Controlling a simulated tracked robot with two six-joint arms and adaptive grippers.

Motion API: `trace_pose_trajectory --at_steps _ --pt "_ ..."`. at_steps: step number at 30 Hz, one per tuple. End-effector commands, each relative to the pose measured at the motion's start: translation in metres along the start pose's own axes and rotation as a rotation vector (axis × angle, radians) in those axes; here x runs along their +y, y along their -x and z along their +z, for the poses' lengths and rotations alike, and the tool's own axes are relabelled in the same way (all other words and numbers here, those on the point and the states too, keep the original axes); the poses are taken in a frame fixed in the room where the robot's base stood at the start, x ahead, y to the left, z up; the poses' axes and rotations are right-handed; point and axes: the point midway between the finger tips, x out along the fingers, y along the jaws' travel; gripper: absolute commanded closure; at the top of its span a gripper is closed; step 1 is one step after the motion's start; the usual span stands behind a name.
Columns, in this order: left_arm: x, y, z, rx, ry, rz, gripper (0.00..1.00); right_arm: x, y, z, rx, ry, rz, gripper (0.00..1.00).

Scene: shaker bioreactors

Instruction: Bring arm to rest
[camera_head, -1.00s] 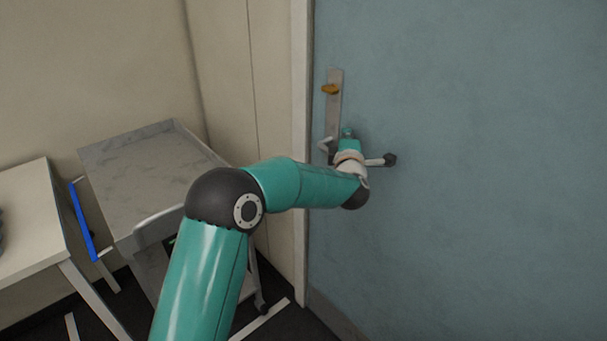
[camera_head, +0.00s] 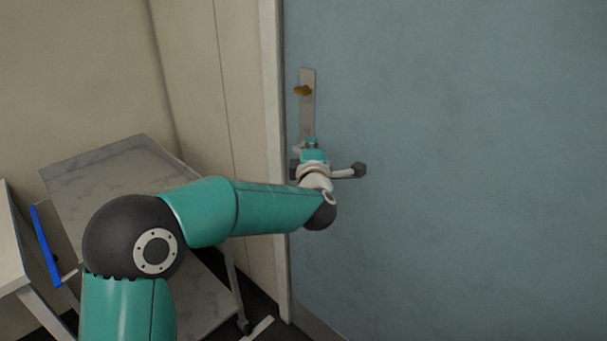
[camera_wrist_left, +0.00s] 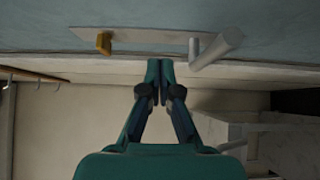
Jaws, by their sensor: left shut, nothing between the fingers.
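My left arm reaches in from the lower left in the head view to the blue-grey door (camera_head: 460,170). My left gripper (camera_head: 312,143) is in front of the lower part of the metal lock plate (camera_head: 308,105), and its fingertips are hard to make out there. In the left wrist view the two fingers (camera_wrist_left: 160,70) are shut with nothing between them. Their tips are near the door edge, between the brass-coloured latch knob (camera_wrist_left: 104,43) and the silver lever handle (camera_wrist_left: 216,47). Contact with the handle cannot be made out. My right gripper is not in view.
A grey cart (camera_head: 100,165) stands left of the door behind my arm. A white table (camera_head: 12,250) and a blue strip (camera_head: 45,243) are at the far left. The pale door frame (camera_head: 273,120) runs beside the door. The door's right side is clear.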

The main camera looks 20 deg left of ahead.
Motion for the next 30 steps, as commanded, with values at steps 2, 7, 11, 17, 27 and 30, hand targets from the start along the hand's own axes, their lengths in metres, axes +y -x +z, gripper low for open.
trace_pose_trajectory --at_steps 2,7,11,17,27,30 --pt "-0.003 0.019 -0.001 0.001 0.000 -0.002 1.00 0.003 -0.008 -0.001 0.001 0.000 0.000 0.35" --pt "-0.002 0.049 -0.004 0.007 0.001 -0.002 1.00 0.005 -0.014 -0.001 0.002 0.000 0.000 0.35" --pt "-0.002 0.062 -0.005 0.009 0.001 -0.003 1.00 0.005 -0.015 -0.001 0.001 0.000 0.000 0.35" --pt "-0.001 0.067 -0.007 0.016 0.000 -0.004 1.00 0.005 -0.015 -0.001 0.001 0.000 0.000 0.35" --pt "-0.113 0.045 -0.039 0.051 -0.179 -0.218 1.00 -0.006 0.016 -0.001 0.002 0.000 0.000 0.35" --pt "-0.185 0.060 -0.040 -0.041 -0.312 -0.356 1.00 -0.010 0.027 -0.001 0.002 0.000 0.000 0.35"
